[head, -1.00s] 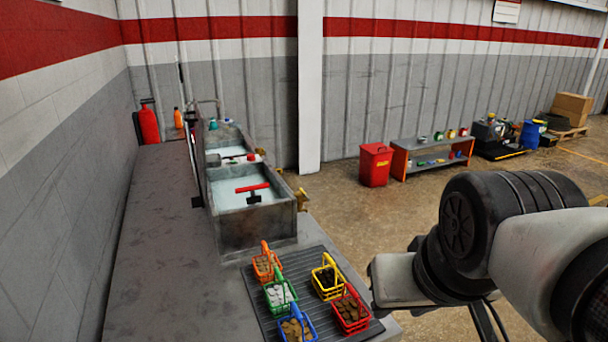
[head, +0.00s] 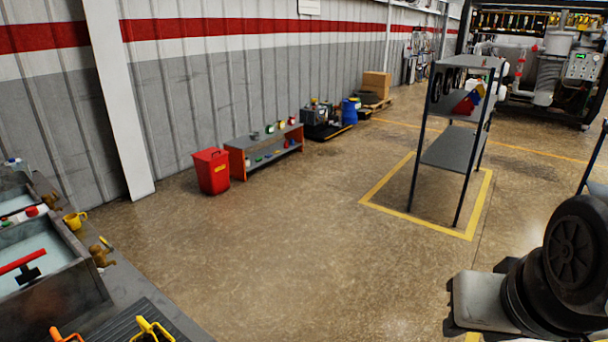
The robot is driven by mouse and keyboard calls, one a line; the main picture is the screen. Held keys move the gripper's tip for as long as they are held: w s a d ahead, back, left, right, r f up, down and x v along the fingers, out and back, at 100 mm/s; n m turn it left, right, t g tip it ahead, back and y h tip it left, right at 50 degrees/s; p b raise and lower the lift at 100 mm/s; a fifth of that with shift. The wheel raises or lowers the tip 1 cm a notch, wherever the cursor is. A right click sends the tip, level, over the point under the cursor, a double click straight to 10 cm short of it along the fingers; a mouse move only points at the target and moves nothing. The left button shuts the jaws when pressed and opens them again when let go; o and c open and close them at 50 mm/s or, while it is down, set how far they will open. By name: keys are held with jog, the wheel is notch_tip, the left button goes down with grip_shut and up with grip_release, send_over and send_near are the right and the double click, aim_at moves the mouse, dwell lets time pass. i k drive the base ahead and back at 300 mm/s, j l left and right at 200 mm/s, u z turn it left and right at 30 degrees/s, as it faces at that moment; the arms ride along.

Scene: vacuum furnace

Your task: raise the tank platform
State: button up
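The grey tank (head: 62,290) is at the left edge, partly cut off. It holds pale liquid, and a red-handled T-shaped piece (head: 22,262) shows in it. I cannot tell which part is the platform. Brass-coloured fittings (head: 101,252) sit on the tank's right side. Part of my arm is at the lower right, well away from the tank. My gripper is outside the view.
A yellow-handled basket (head: 152,328) stands on a dark ridged mat (head: 180,322) at the lower left. A red bin (head: 211,172) and a low orange-ended shelf (head: 262,148) line the wall. A tall grey shelf (head: 448,152) stands in a yellow floor square. The middle floor is clear.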

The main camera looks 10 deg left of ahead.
aim_at(21, 263)
jog(key=i+l+z, duration=0.4)
jog(key=i, duration=0.35)
jog(key=i+l+z, duration=0.2)
jog(key=i, duration=0.15)
jog(key=i+j+u, duration=0.1)
jog(key=i+u, duration=0.2)
jog(key=u, duration=0.2)
jog(key=i+u, duration=0.35)
jog(key=u, duration=0.15)
jog(key=i+l+u, duration=0.2)
jog(key=u, duration=0.3)
jog(key=i+j+u, duration=0.2)
jog(key=i+u, duration=0.2)
jog(key=i+j+u, duration=0.15)
jog(key=i+u, duration=1.05)
jog(key=i+l+u, duration=0.15)
jog(key=i+u, duration=0.2)
jog(key=i+l+u, duration=0.2)
jog(key=i+u, duration=0.3)
jog(key=u, duration=0.25)
jog(key=i+l+u, duration=0.1)
jog(key=u, duration=0.3)
jog(key=i+l+u, duration=0.15)
jog(key=u, duration=0.25)
jog(key=i+l+u, duration=0.15)
jog(key=u, duration=0.25)
jog(key=i+l+u, duration=0.2)
jog(key=u, duration=0.2)
